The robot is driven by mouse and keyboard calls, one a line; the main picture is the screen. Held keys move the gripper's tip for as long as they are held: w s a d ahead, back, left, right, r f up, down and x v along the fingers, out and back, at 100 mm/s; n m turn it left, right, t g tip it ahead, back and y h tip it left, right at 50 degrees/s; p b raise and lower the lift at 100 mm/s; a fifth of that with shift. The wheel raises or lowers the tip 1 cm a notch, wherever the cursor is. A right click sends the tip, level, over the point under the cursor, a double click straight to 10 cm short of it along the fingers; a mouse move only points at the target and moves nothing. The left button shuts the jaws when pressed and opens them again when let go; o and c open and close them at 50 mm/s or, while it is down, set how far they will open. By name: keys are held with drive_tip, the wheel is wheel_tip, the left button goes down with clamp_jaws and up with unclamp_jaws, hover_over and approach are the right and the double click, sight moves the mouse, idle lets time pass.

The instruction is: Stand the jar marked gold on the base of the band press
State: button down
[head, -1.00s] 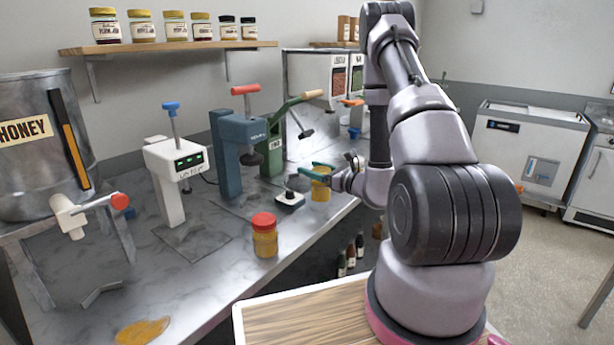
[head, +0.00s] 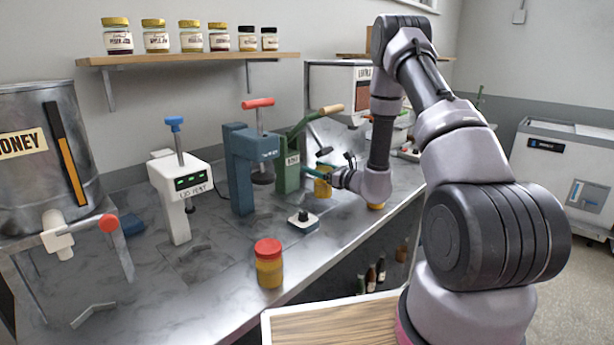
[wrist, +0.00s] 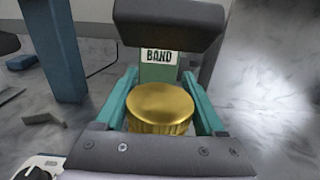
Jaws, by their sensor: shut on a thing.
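My gripper (wrist: 160,105) is shut on a jar with a gold lid (wrist: 160,103), its teal fingers on either side. In the head view the jar (head: 322,188) shows amber and looks upright, partly hidden by my gripper (head: 325,172). The green band press (head: 287,172) stands just left of it. In the wrist view its BAND label (wrist: 159,57) is right behind the lid, and the dark press head (wrist: 168,22) is above and beyond the lid. The jar's bottom and the press base are hidden, so I cannot tell whether they touch.
A blue press (head: 240,165) and a white press with a green display (head: 180,190) stand to the left. A red-lidded jar (head: 269,265) stands near the counter's front edge. A small device with a black knob (head: 302,221) sits before the presses. A honey tank (head: 40,150) is far left.

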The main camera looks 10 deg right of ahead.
sight(323, 183)
drive_tip(key=w+a+f, duration=0.2)
drive_tip(key=w+f, duration=0.1)
drive_tip(key=shift+w+a+f, duration=0.25)
drive_tip(key=shift+w+a, duration=0.05)
drive_tip(key=shift+a, duration=0.05)
drive_tip(key=shift+f, duration=0.15)
unclamp_jaws()
drive_tip(key=v, duration=1.2)
